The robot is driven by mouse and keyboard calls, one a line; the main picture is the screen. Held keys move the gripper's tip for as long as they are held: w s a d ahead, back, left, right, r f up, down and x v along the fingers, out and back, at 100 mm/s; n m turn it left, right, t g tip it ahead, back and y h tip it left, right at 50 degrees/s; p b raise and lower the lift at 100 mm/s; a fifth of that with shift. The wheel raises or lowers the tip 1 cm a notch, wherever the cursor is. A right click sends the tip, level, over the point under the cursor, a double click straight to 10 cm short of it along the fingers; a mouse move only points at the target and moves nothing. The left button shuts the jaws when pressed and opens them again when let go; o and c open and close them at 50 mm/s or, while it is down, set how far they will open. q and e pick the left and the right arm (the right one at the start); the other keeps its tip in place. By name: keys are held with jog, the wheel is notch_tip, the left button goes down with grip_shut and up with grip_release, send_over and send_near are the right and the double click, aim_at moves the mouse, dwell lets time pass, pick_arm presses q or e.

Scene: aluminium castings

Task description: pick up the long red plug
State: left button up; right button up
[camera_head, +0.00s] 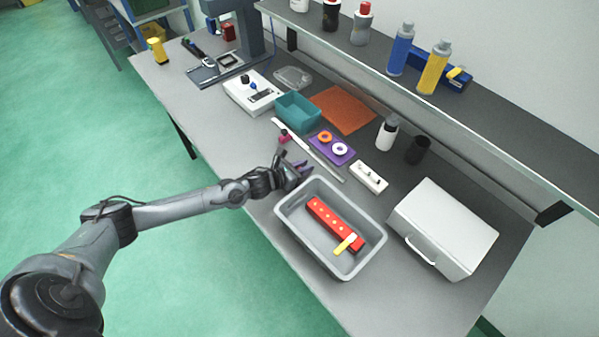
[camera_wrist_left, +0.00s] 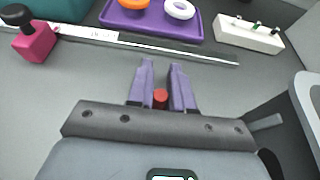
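My left gripper (camera_head: 300,168) is low over the grey bench, just behind the grey tray. In the left wrist view its two purple fingers (camera_wrist_left: 162,72) are close together with a narrow gap. A small red round end (camera_wrist_left: 160,97), which looks like the long red plug, sits between the fingers near their base and appears to touch both. The rest of the plug is hidden by the gripper, and I cannot make it out in the head view. My right gripper is in neither view.
The grey tray (camera_head: 287,208) holds a red bar (camera_head: 334,219) with a yellow piece. Behind the gripper are a metal ruler (camera_head: 318,158), a magenta block (camera_wrist_left: 36,40), a purple tray (camera_head: 322,150) with rings and a white block (camera_head: 369,178). A white box (camera_head: 445,225) stands right.

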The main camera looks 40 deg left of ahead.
pick_arm(q)
grip_shut()
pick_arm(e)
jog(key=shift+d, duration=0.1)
